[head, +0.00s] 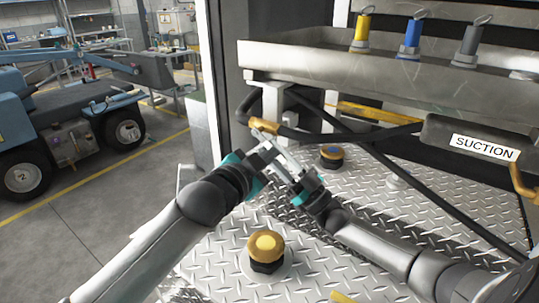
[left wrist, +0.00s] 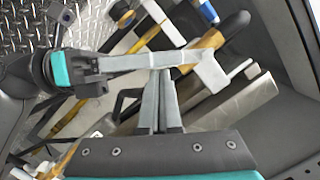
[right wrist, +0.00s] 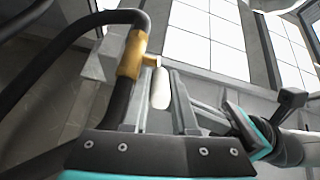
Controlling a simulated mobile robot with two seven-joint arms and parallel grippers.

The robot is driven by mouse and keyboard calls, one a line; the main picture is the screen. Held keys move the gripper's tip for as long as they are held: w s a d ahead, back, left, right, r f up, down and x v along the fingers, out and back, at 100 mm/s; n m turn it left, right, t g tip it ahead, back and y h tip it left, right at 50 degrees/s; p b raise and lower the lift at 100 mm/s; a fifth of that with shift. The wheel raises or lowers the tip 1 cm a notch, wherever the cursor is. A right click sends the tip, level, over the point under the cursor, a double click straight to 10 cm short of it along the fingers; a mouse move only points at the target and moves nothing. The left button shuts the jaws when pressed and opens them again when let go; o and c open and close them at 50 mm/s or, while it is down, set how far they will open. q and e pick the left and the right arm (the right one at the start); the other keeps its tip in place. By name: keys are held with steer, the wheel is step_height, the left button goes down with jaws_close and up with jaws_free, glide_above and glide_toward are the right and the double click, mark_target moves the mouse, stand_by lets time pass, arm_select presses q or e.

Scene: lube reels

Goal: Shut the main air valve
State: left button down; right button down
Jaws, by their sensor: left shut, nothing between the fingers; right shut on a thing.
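My left gripper (head: 266,147) is shut and empty, close beside the right fingers just below the valve. In the left wrist view the two grippers' fingers cross or nearly touch; I cannot tell which. The fingers partly hide the valve in the head view.
A yellow-topped knob (head: 265,246) stands on the tread-plate deck, with another knob (head: 331,156) farther back. Black hoses and a SUCTION-labelled bar (head: 468,147) lie to the right. A metal shelf (head: 350,62) hangs above. A blue vehicle (head: 70,120) stands at left.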

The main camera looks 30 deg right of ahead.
arm_select(q)
steer(key=shift+w+a+f+m, duration=0.1)
steer(key=shift+w+f+m, duration=0.2)
steer(key=shift+f, duration=0.15)
arm_select(e)
steer(key=shift+s+a+r, duration=0.15)
steer(key=shift+a, duration=0.1)
steer(key=c, duration=1)
jaws_free()
arm_select(q)
steer(key=shift+w+f, duration=0.1)
steer(key=shift+f, duration=0.1)
arm_select(e)
steer(key=o, duration=0.3)
steer(key=shift+d, duration=0.15)
